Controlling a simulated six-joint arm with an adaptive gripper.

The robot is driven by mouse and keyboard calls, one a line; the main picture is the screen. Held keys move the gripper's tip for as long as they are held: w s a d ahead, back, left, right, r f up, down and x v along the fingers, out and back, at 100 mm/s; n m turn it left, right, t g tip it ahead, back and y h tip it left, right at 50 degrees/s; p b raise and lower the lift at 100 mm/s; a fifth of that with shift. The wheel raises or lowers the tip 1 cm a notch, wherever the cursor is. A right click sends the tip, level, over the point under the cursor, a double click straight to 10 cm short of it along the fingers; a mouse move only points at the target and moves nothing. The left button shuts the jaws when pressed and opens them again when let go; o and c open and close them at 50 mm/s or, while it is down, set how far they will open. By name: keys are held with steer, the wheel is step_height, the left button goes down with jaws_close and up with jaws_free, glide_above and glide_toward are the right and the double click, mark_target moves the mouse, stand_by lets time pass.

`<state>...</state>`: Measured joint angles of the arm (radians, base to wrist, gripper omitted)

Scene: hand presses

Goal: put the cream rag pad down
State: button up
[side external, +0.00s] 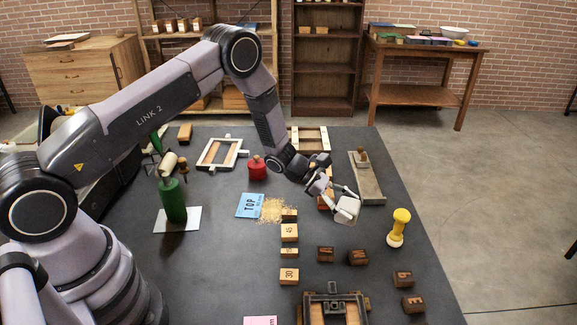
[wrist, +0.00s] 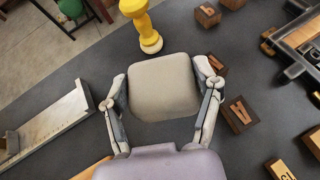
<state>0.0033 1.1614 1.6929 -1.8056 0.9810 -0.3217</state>
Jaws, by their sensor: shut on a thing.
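The cream rag pad (wrist: 163,87) is a rounded square held between the two fingers of my gripper (wrist: 162,101) in the wrist view. A finger lies against each of its left and right sides. In the side external view the cream pad (side external: 347,209) hangs tilted at the end of my gripper (side external: 343,196), over the right part of the dark table. It appears to be above the tabletop, but the exact gap is hard to tell. Part of a wooden block behind the gripper is hidden.
A yellow-handled tool (side external: 398,228) stands right of the pad. Wooden letter blocks (side external: 357,257) lie in front, near a small press frame (side external: 333,307). A long tray (side external: 367,180) lies behind. A red bottle (side external: 257,168) and a blue TOP card (side external: 251,205) are to the left. Bare table shows between pad and yellow tool.

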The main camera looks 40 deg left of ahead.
mark_target(351, 231)
steer(key=w+f, duration=0.2)
steer(key=shift+d+f, duration=0.3)
steer(key=shift+w+f, duration=0.15)
steer(key=shift+f, duration=0.7)
steer(key=shift+w+f, duration=0.1)
steer(key=shift+f, duration=0.75)
steer(key=shift+f, duration=0.15)
steer(key=o, duration=1.1)
